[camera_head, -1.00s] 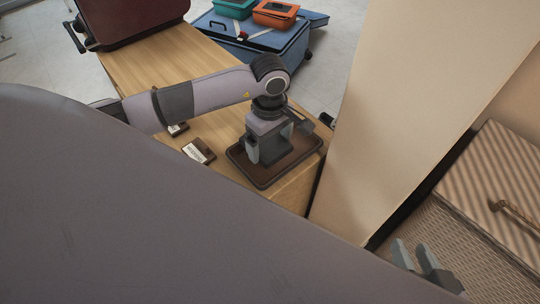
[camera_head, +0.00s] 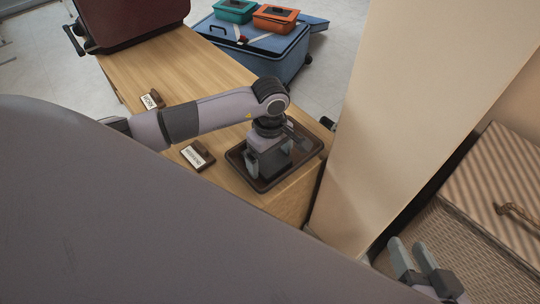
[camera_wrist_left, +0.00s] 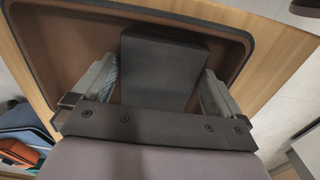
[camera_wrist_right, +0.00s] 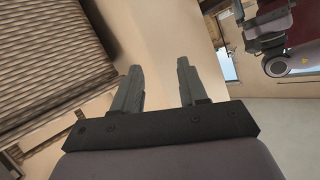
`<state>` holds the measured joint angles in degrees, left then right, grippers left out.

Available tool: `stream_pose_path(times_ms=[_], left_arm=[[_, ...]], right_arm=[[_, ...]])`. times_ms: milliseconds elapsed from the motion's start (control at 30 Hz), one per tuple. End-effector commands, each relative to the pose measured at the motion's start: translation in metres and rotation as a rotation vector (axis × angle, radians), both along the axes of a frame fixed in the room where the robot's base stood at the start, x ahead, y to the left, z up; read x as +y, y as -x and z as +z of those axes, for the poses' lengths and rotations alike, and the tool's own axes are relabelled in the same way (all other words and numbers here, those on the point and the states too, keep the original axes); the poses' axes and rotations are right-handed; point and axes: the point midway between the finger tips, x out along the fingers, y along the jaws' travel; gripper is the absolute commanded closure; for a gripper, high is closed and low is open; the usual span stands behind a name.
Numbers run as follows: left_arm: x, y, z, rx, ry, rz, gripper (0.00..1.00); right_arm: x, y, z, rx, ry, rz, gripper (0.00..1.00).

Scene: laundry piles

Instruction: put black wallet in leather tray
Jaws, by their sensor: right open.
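The leather tray (camera_head: 239,155) is brown with a dark rim and lies at the near right end of the wooden table. The black wallet (camera_wrist_left: 160,70) lies in the tray, flat and dark, in the left wrist view. My left gripper (camera_head: 268,170) points down over the tray. Its fingers (camera_wrist_left: 158,85) are spread on either side of the wallet, with narrow gaps to its edges. In the head view my gripper mostly hides the wallet. My right gripper (camera_head: 412,262) is open and empty, away from the table at the lower right; it also shows in its wrist view (camera_wrist_right: 159,68).
Two small brown blocks with white labels (camera_head: 152,100) (camera_head: 197,156) stand on the table (camera_head: 160,65). A dark red suitcase (camera_head: 130,20) is at its far end. A blue suitcase (camera_head: 258,42) with teal and orange boxes stands beyond. A beige wall panel (camera_head: 420,100) separates a wicker hamper (camera_head: 450,240).

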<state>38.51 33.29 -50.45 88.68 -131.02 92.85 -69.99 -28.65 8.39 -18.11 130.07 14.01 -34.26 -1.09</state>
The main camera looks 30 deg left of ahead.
Motion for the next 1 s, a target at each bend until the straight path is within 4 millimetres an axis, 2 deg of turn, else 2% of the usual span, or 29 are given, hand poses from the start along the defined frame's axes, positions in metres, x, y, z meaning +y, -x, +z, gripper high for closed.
stream_pose_path(times_ms=[167,233,300,400,500,700,833,1000], left_arm=[[0.0,0.0,0.005,0.0,0.0,0.0,0.0],[0.0,-0.001,0.015,-0.003,0.0,-0.001,0.0],[0.001,-0.001,0.029,-0.003,-0.001,-0.001,0.0],[0.0,-0.001,0.052,-0.004,-0.001,-0.001,0.0],[0.001,-0.001,0.074,-0.005,-0.002,-0.001,0.0],[0.0,0.0,0.108,-0.003,-0.001,0.0,0.0],[0.0,0.0,0.12,0.0,0.0,0.0,0.0],[0.0,0.0,0.124,0.001,0.0,0.0,0.0]], right_arm=[[-0.001,-0.002,0.007,-0.009,0.006,-0.002,0.57],[-0.002,-0.002,0.01,-0.015,0.019,-0.006,0.57],[-0.004,-0.003,0.014,-0.023,0.035,-0.01,0.57],[-0.012,0.007,0.006,0.002,0.079,-0.023,0.57],[-0.018,0.008,0.008,0.001,0.114,-0.031,0.57],[-0.026,0.01,0.01,-0.003,0.168,-0.043,0.57],[-0.029,0.011,0.01,-0.005,0.185,-0.046,0.57],[-0.03,0.011,0.009,-0.006,0.193,-0.047,0.57]])
